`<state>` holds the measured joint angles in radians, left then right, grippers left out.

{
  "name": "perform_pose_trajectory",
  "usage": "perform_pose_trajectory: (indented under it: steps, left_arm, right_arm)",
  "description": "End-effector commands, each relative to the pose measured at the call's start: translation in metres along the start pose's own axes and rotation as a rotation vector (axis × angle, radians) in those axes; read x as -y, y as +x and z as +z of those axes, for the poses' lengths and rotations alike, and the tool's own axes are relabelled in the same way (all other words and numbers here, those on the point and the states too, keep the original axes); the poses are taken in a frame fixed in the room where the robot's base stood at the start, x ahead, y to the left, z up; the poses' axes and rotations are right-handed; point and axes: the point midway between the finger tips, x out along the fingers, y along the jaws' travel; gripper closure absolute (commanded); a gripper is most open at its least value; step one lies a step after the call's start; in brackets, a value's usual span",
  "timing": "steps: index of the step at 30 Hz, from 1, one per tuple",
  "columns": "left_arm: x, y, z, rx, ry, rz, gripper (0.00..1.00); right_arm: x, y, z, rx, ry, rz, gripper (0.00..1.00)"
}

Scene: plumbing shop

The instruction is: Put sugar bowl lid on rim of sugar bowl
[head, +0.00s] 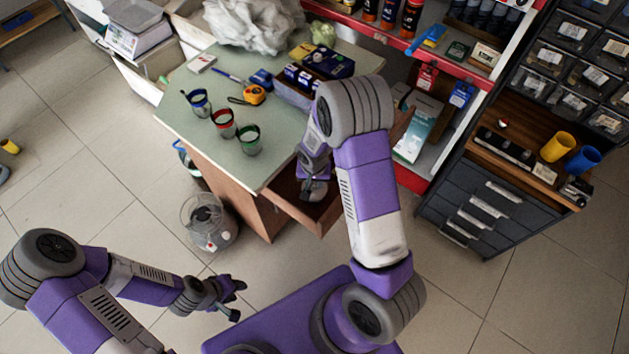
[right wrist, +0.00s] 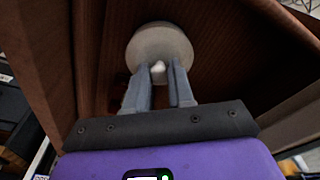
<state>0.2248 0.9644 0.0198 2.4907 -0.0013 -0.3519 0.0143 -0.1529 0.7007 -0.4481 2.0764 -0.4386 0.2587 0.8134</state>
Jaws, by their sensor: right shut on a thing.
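The sugar bowl lid, a pale round disc with a small knob, shows in the right wrist view (right wrist: 160,40) inside an open wooden drawer. My right gripper (right wrist: 162,74) is shut on its knob, with one finger on each side. In the head view the lid (head: 316,192) shows as a pale grey round shape below my right gripper (head: 312,180), which reaches down into the drawer. I cannot make out the sugar bowl in either view. My left gripper (head: 236,298) is open and empty over the floor, well away from the desk.
The drawer (head: 322,216) juts from the green-topped desk (head: 195,125), its walls close around my right gripper. On the desk are several rimmed cups (head: 250,140), a yellow tape measure (head: 254,95) and boxes. A red-edged shelf (head: 430,170) and a dark cabinet (head: 485,205) stand right.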

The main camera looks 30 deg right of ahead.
Motion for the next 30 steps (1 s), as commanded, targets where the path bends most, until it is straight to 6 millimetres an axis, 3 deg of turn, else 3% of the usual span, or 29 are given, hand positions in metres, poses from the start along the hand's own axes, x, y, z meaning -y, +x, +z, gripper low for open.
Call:
perform_pose_trajectory:
  steps: [8,9,13,23,27,30]
  left_arm:
    - [0.003,0.008,0.000,0.000,0.000,0.000,0.62]
    - [0.003,0.007,0.000,0.000,0.000,0.000,0.62]
    - [0.003,0.007,0.000,0.000,0.000,0.000,0.62]
    - [0.002,0.005,0.000,0.000,0.000,0.000,0.62]
    - [-0.002,-0.004,0.000,0.000,0.000,0.000,0.62]
    - [-0.004,-0.011,0.001,0.000,0.000,0.000,0.62]
  right_arm:
    - [0.000,0.009,0.001,0.000,0.000,0.000,1.00]
    - [0.000,0.009,0.001,0.000,0.001,0.000,0.73]
    - [0.000,0.008,0.001,0.000,0.000,0.000,0.53]
    - [0.000,0.006,0.001,0.000,0.000,0.000,0.52]
    - [0.000,-0.006,-0.001,0.000,0.000,0.000,0.52]
    - [0.001,-0.028,-0.001,-0.003,-0.001,-0.003,0.52]
